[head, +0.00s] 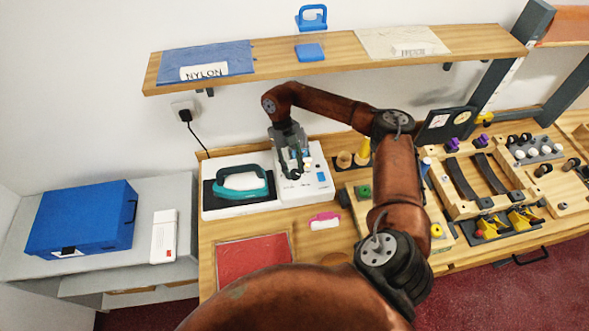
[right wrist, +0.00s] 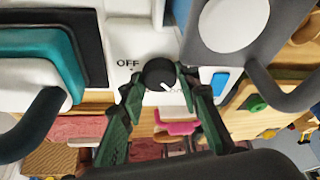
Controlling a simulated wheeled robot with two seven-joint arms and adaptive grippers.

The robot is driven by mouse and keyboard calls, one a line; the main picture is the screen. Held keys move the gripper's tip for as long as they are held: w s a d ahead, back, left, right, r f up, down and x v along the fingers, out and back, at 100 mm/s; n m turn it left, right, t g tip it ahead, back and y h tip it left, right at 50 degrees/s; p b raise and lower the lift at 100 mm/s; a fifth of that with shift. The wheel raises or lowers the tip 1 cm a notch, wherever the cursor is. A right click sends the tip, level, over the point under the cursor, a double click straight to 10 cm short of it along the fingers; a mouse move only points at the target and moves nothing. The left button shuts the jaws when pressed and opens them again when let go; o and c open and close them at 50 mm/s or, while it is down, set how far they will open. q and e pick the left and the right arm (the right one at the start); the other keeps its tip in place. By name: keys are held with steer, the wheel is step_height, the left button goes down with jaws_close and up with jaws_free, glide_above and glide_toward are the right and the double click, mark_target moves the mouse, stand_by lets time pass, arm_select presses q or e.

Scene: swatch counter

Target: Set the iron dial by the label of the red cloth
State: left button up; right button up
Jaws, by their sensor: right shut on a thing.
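The iron dial (right wrist: 158,72) is a black round knob with a white pointer line, on a white panel with "OFF" printed to its left. The pointer faces down and right in the right wrist view. My right gripper (right wrist: 163,90) is shut on the dial, one finger at each side; it also shows from above in the head view (head: 296,172). The teal iron (head: 240,182) rests on a black pad left of the panel. The red cloth (head: 252,258) lies flat on the counter in front; I cannot make out its label. My left gripper is not in view.
A pink-and-white item (head: 323,220) lies beside the cloth. A blue cloth (head: 205,62) labelled NYLON and a pale cloth (head: 402,42) lie on the shelf above. A blue case (head: 85,218) stands left. Wooden fixtures (head: 475,180) crowd the right.

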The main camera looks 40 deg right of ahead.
steer(key=n, duration=0.1)
steer(key=n+h, duration=0.1)
steer(key=n, duration=0.2)
steer(key=shift+s+a+f+n+h+b, duration=0.1)
steer(key=shift+s+a+n+h+b, duration=0.05)
steer(key=shift+a+n+h+b, duration=0.2)
steer(key=shift+s+n+t+h, duration=0.15)
steer(key=shift+n+h, duration=0.3)
steer(key=shift+n, duration=0.7)
steer(key=shift+n+t+h, duration=0.25)
steer(key=shift+n+h, duration=0.15)
steer(key=shift+n, duration=0.7)
steer(key=o, duration=1.2)
steer(key=shift+c, duration=0.2)
steer(key=v, duration=0.7)
steer(key=shift+r, duration=0.25)
steer(key=shift+a, duration=0.1)
